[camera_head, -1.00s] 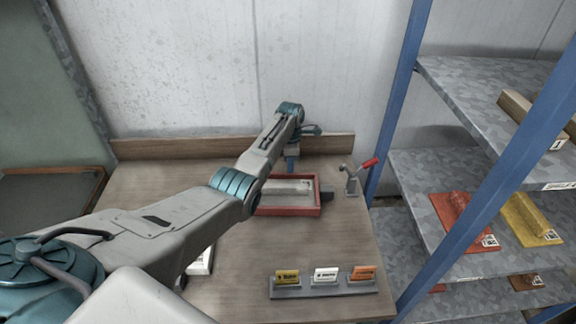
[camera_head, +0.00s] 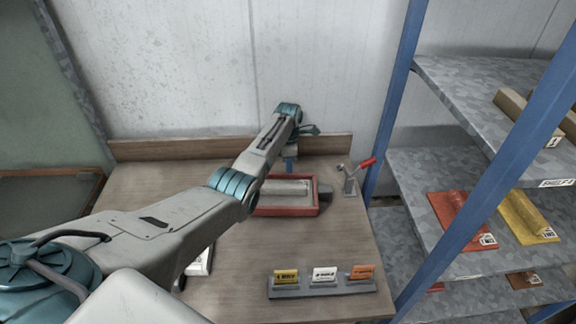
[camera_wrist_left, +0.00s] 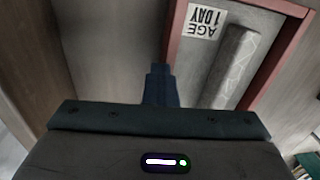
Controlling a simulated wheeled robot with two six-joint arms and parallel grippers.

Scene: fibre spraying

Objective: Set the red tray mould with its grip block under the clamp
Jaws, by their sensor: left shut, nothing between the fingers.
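The red tray mould (camera_head: 289,211) lies flat on the bench in the middle of the head view, partly behind my left arm. A pale grey slab with a raised bar lies inside its red rim. A dark block (camera_head: 325,190), seemingly its grip block, is at its right end beside the clamp (camera_head: 350,184), whose red handle slants up to the right. I cannot tell whether the block is under the clamp. My left gripper (camera_head: 291,165) is shut and empty at the mould's far side. In the left wrist view its fingers (camera_wrist_left: 158,85) point beside the red rim (camera_wrist_left: 172,50).
A label rack (camera_head: 322,287) with several coloured cards stands at the bench front. Blue-framed shelves on the right hold a red piece (camera_head: 462,219) and a yellow piece (camera_head: 527,214). A low wooden board (camera_head: 180,149) edges the bench back.

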